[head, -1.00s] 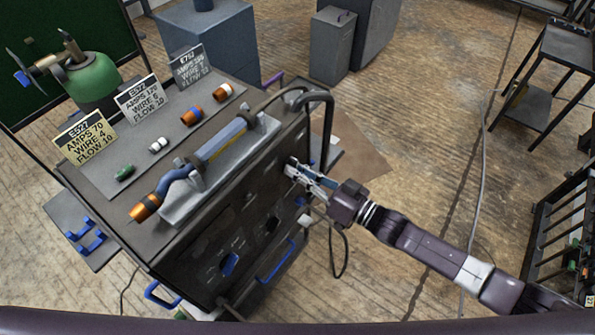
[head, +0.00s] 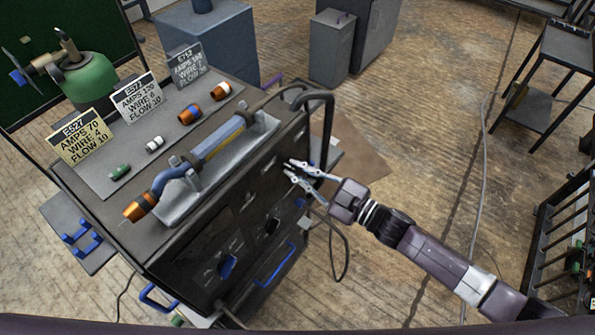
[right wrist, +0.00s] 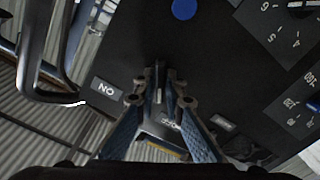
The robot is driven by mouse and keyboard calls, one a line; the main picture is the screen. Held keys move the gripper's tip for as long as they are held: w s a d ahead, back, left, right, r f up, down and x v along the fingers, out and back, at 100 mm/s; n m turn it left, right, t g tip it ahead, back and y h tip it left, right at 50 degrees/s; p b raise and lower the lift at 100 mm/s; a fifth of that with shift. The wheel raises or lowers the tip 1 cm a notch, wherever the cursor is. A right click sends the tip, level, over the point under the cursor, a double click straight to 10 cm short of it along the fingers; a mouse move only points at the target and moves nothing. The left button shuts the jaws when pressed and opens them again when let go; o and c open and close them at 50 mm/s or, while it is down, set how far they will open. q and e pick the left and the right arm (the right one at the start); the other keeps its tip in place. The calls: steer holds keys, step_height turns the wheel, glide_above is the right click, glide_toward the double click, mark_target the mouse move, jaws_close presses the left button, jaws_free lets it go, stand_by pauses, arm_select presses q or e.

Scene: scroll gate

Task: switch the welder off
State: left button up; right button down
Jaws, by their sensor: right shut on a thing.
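The welder (head: 205,245) is a dark cabinet with a grey top in the head view. Its dark front panel (right wrist: 215,70) fills much of the right wrist view. My right gripper (head: 289,168) is at the upper right of that panel. In the right wrist view its fingertips (right wrist: 158,88) are closed on the small switch lever (right wrist: 158,97), which they partly hide. A plate reading ON, upside down in the picture, (right wrist: 105,88) is left of the fingers. A smaller plate (right wrist: 223,123), too dim to read, is to their right. My left gripper is out of view.
A black bent handle (head: 327,125) stands close to the right gripper; it also shows in the right wrist view (right wrist: 38,70). A welding torch (head: 190,178) and small colored parts lie on top. A blue knob (right wrist: 184,9) and dials are on the panel.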

steer(key=shift+n, duration=0.8)
steer(key=c, duration=2)
jaws_free()
steer(key=v, duration=1.2)
steer(key=shift+f, duration=0.1)
